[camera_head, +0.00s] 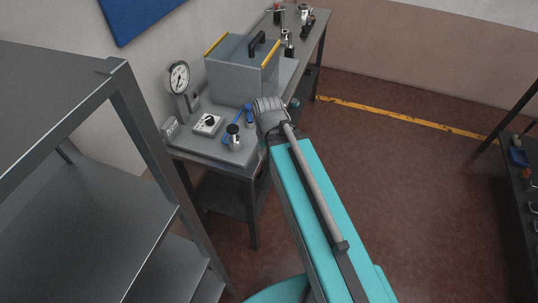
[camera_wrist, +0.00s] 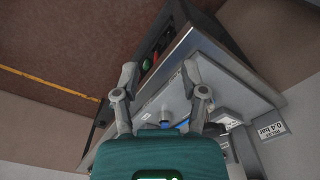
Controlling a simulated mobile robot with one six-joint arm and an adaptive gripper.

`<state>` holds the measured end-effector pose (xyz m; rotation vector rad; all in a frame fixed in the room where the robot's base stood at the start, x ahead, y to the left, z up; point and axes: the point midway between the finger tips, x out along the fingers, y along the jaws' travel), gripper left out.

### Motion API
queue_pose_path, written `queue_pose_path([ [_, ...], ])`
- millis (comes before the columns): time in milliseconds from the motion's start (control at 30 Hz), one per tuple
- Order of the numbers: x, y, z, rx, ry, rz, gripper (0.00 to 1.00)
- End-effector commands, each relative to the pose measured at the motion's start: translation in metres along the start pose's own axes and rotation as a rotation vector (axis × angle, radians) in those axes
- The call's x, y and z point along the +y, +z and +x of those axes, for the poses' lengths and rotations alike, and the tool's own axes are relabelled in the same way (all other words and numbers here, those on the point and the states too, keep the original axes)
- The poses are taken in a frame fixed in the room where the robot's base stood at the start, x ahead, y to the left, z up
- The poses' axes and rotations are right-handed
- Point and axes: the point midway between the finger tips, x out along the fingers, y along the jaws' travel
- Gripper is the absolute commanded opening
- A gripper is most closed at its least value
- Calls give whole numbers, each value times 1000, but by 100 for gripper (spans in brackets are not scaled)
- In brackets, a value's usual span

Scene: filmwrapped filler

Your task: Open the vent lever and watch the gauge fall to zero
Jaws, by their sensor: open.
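The round white-faced gauge (camera_head: 179,77) stands on a grey post at the back left of the bench; its needle is too small to read. A blue lever-like part (camera_head: 248,116) is on the bench right of the gauge, partly beside my arm. A small grey fitting (camera_head: 235,143) with a dark top and blue part stands nearer the front. I cannot tell which is the vent lever. My gripper (camera_wrist: 160,75) is open and empty in the wrist view, its fingers spread. A blue part (camera_wrist: 183,124) shows low between them, partly hidden by the gripper body.
A clear-sided box (camera_head: 238,80) with yellow edges and a black handle stands behind. A white box with a black knob (camera_head: 208,124) sits near the gauge. A dark metal shelf (camera_head: 85,160) fills the left foreground. Open floor (camera_head: 420,180) lies to the right.

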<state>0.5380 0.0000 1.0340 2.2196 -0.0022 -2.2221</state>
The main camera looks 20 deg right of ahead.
Motion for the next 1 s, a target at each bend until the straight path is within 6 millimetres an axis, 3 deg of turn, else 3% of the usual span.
queue_pose_path([
  [367, 0, -2, -1, 2, -1, -2, 55],
  [533, 0, -24, -7, 30, -11, -23, 55],
  [667, 2, -63, -19, 86, -27, -66, 55],
  [1000, 12, -197, -60, 299, -58, -216, 55],
])
